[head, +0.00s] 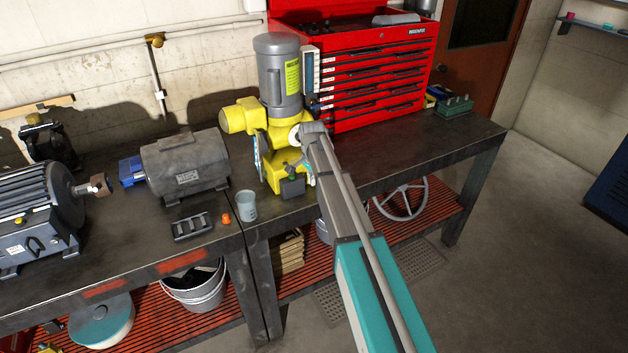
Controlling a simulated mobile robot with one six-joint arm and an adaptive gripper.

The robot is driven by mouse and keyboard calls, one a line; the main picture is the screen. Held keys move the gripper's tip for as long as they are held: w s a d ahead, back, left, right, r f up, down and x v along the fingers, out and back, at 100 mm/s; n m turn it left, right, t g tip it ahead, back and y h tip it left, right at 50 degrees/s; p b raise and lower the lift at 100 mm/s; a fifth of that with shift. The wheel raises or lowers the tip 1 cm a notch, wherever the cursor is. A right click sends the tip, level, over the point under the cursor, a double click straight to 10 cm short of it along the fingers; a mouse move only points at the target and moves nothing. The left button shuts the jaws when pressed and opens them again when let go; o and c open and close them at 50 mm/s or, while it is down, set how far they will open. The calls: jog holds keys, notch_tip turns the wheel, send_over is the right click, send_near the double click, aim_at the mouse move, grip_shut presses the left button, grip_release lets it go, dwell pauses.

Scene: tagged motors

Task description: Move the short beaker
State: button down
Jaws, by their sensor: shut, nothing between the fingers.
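The short beaker (247,206) is a small, pale blue-grey, open-topped cup. It stands upright near the front edge of the workbench, to the right of an orange piece (226,218). My arm reaches in from the lower right, its wrist in front of a yellow machine with a grey motor on top (279,75). My gripper (292,188) seems to be the small dark shape below the wrist, right of the beaker and apart from it. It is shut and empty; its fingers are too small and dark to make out.
A grey motor (186,165) and a dark slotted block (192,226) lie left of the beaker. A larger finned motor (40,215) is at far left. A red tool chest (375,75) stands behind. The workbench (440,145) has bare room on the right.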

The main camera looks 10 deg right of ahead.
notch_tip(320, 180, up, 6)
jog(key=p, duration=0.5)
jog(key=shift+r+p, duration=0.15)
jog(key=shift+p, duration=0.25)
jog(key=s+d+n, duration=0.1)
jog(key=s+n, duration=1)
jog(key=s, duration=1.8)
jog(key=shift+s+d+f+b, duration=0.2)
jog(key=shift+d+f+b, duration=0.15)
jog(key=shift+d+b, duration=0.05)
jog(key=shift+s, duration=0.1)
